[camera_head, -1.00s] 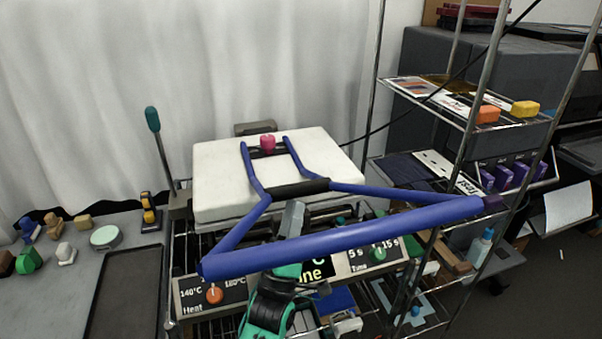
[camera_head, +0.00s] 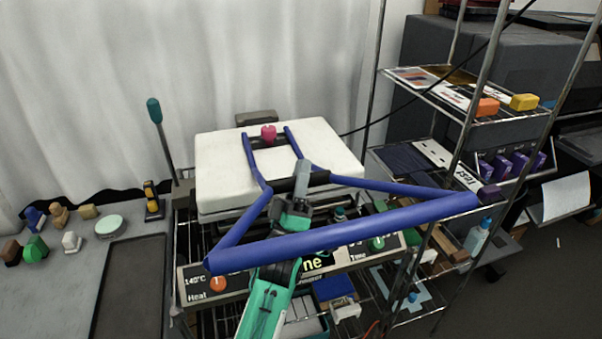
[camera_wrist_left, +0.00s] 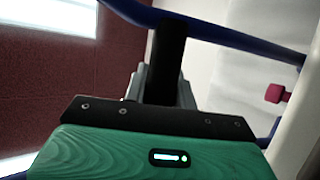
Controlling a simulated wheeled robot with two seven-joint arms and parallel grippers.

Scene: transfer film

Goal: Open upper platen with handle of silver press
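The press has a white upper platen (camera_head: 225,165) with a blue tubular handle frame (camera_head: 350,236). Its black crossbar grip (camera_head: 322,179) spans the two blue side arms. A pink knob (camera_head: 268,133) stands near the platen's back; it also shows in the left wrist view (camera_wrist_left: 275,93). My left gripper (camera_head: 302,176) reaches up behind the long blue bar to the black grip. In the left wrist view the black grip (camera_wrist_left: 165,65) runs between the grey fingers, one on each side. Whether they press on it cannot be told. My right gripper is not in view.
The press front panel (camera_head: 230,289) has an orange heat knob (camera_head: 218,284) and a green time knob (camera_head: 377,243). A wire shelf (camera_head: 470,125) stands close on the right. A grey table (camera_head: 60,290) with small objects and a dark tray (camera_head: 130,290) is at left.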

